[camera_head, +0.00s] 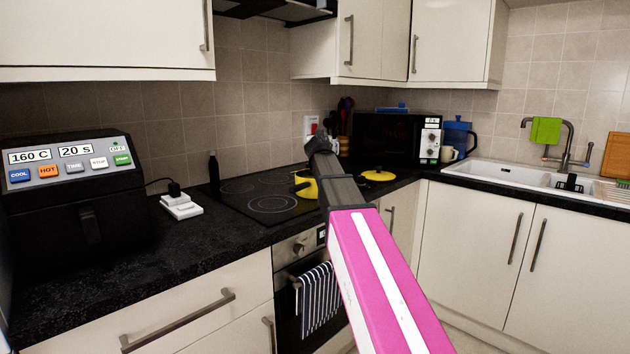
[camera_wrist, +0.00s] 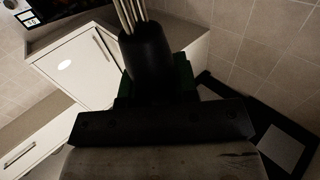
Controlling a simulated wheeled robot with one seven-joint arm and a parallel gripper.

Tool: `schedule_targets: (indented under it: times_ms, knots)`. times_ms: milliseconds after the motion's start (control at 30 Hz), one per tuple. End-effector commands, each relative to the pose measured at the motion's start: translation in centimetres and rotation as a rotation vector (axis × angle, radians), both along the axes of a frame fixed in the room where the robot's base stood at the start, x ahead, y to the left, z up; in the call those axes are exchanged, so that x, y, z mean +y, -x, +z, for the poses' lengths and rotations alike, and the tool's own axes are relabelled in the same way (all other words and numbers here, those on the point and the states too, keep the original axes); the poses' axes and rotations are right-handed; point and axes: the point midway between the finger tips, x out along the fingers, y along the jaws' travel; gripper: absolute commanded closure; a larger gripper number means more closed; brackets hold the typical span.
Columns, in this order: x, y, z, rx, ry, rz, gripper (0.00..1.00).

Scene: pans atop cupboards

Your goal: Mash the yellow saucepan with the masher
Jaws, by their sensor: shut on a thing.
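The yellow saucepan (camera_head: 304,186) stands on the black hob in the head view, partly hidden behind my arm. My gripper (camera_head: 319,146) is at the end of the arm, above and just right of the saucepan in the picture. In the wrist view my gripper (camera_wrist: 154,88) is shut on the dark handle of the masher (camera_wrist: 145,48). Several thin metal rods rise from the handle and leave the top of the picture. The masher's head is out of view there, and I cannot make out the masher in the head view.
A yellow lid (camera_head: 378,175) lies on the counter right of the hob (camera_head: 262,186). A dark bottle (camera_head: 213,172) stands at the hob's left. A black cooker with buttons (camera_head: 75,190) fills the left counter. A microwave (camera_head: 395,138) stands in the corner. Wall cupboards (camera_head: 368,40) hang above.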

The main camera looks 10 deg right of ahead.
Motion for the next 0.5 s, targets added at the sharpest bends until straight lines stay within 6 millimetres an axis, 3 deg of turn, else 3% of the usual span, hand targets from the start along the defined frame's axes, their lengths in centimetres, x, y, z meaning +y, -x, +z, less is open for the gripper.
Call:
schedule_targets:
  times_ms: [500]
  knots:
    - [0.01, 0.02, -0.77, 0.000, 0.002, 0.000, 1.00]
